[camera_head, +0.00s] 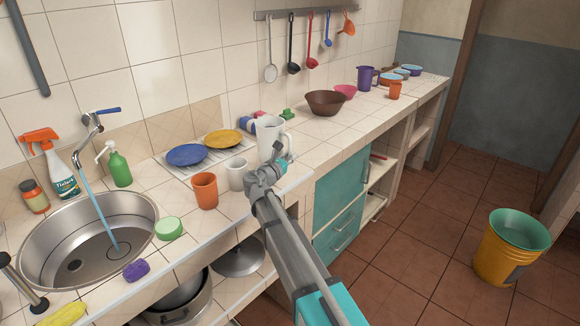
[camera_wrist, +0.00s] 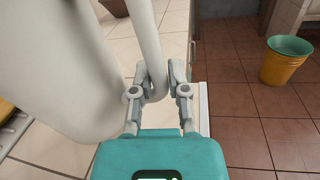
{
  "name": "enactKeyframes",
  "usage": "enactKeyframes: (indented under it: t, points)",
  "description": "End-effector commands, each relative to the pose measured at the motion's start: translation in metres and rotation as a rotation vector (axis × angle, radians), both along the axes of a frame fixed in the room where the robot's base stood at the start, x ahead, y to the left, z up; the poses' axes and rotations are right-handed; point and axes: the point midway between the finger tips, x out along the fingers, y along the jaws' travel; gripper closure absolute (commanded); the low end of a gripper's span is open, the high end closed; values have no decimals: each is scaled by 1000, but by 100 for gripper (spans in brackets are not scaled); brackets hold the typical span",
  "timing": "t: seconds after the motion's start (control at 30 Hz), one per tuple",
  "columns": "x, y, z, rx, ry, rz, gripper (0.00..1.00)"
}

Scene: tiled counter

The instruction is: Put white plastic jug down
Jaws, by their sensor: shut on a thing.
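The white plastic jug (camera_head: 269,133) is at the counter, right of the blue and yellow plates, and looks upright. In the wrist view the jug (camera_wrist: 75,75) fills the left side, with its handle (camera_wrist: 152,50) running down between the fingers. My gripper (camera_wrist: 158,88) is shut on the jug's handle. In the head view my gripper (camera_head: 277,160) reaches the jug from the front edge of the counter. The jug's base is partly hidden, so I cannot tell whether it touches the counter (camera_head: 313,146).
A brown bowl (camera_head: 325,103) stands farther right.

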Motion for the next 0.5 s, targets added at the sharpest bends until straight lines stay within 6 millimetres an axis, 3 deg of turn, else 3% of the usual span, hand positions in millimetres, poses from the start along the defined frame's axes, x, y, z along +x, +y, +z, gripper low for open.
enactKeyframes:
  t: [0.2, 0.5]
  points:
    - [-1, 0, -20, 0, -1, 0, 100]
    - [-1, 0, -26, 0, -2, 0, 100]
